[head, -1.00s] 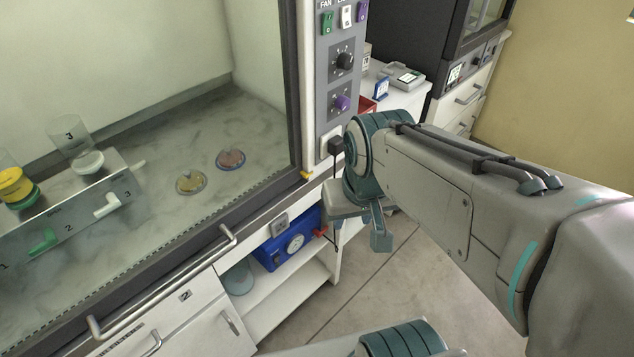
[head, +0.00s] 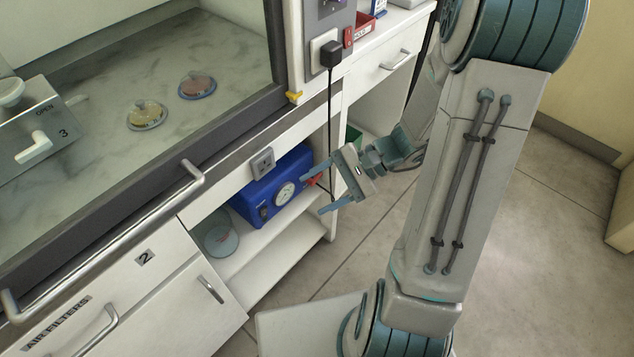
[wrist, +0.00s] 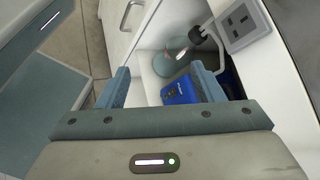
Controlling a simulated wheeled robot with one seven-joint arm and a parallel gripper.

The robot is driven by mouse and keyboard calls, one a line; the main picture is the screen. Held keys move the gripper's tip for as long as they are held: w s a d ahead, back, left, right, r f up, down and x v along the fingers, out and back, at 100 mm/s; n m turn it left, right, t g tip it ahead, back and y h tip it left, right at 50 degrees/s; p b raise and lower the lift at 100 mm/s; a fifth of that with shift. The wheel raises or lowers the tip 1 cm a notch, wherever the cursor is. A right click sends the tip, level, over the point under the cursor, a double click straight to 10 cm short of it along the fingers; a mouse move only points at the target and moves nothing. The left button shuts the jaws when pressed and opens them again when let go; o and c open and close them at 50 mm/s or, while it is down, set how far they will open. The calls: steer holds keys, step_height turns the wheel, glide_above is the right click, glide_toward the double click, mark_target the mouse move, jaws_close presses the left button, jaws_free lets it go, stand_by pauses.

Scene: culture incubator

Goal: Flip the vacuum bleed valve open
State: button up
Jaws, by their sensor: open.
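The blue vacuum pump (head: 270,188) with a round gauge sits on the open shelf under the cabinet in the head view. A red valve (head: 314,181) sticks out from its right end; its exact lever position is too small to tell. My gripper (head: 321,188) is open, its two blue-grey fingers pointing left toward the pump's right end, with the valve near the fingertips. I cannot tell whether they touch. In the wrist view my gripper (wrist: 163,75) is open and empty, and part of the blue pump (wrist: 181,92) shows between the fingers. The red valve does not show there.
A black plug (head: 329,52) with a hanging cable runs down beside the shelf opening. A grey socket (head: 262,163) is above the pump. A round greenish dish (head: 221,239) lies left of the pump.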

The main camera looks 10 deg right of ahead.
steer(key=w+d+f+m+t+y+b, duration=0.1)
steer(key=w+d+f+m+t+b, duration=0.25)
steer(key=f, duration=0.35)
steer(key=w+d+f+m+t+y+b, duration=0.25)
steer(key=f+m+t+b, duration=0.2)
steer(key=f, duration=0.25)
steer(key=m+t+h+b, duration=0.4)
steer(key=m+t+h, duration=0.1)
steer(key=m+t, duration=0.25)
glide_toward(317, 179)
steer(key=shift+g, duration=0.25)
steer(key=b+x, duration=0.3)
steer(key=x, duration=0.6)
steer(key=shift+w+d, duration=0.1)
steer(key=c, duration=0.7)
steer(key=shift+r, duration=0.1)
